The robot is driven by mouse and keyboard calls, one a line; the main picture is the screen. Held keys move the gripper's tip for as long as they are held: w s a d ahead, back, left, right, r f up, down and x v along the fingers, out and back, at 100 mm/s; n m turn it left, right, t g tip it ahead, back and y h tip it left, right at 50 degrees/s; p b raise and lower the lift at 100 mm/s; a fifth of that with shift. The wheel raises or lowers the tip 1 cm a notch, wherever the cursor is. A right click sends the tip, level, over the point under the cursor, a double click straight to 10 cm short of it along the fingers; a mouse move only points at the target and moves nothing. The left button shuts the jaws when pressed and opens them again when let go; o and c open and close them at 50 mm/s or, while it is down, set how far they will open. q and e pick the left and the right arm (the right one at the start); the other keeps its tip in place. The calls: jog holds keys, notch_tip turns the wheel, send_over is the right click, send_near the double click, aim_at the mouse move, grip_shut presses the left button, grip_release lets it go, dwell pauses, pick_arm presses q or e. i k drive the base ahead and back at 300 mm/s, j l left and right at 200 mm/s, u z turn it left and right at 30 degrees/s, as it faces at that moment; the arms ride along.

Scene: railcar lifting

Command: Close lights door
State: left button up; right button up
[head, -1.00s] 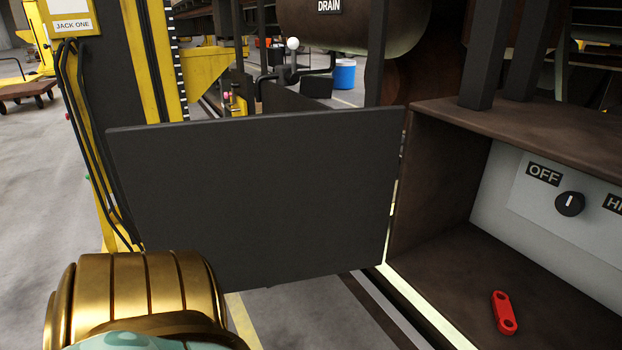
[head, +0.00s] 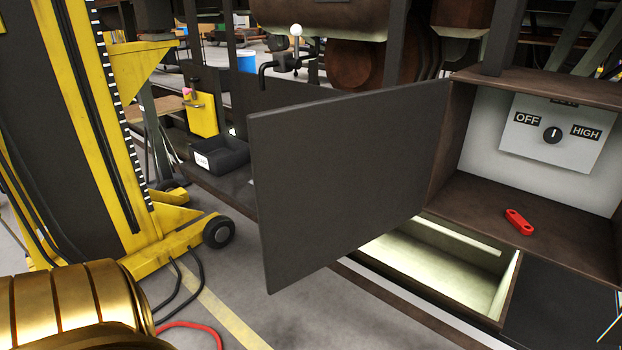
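The lights door (head: 345,185) is a dark grey flat panel in the middle of the head view. It stands wide open, swung out to the left from the left edge of a brown box (head: 480,200). Inside the box a pale panel (head: 555,150) carries a black knob (head: 552,135) between OFF and HIGH labels, with the pointer near upright. A red link-shaped piece (head: 519,222) lies on the box floor. A gold rounded part of mine fills the lower left corner, apart from the door. Neither gripper's fingers show.
A yellow lifting jack (head: 130,160) with a wheeled foot (head: 219,232) stands left of the door. Black and red hoses (head: 195,328) lie on the floor by it. Below the box is an open lit compartment (head: 440,265). Floor in front of the door is clear.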

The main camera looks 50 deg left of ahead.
aim_at(332, 176)
jog(key=k+j+z, duration=0.15)
jog(key=j, duration=0.25)
jog(key=k+j+z, duration=0.15)
jog(key=k+j, duration=0.15)
jog(key=k+j+z, duration=0.15)
jog(key=j, duration=0.3)
jog(key=j+z, duration=0.3)
jog(key=j, duration=1.25)
jog(key=j+z, duration=0.25)
jog(key=k+j, duration=0.05)
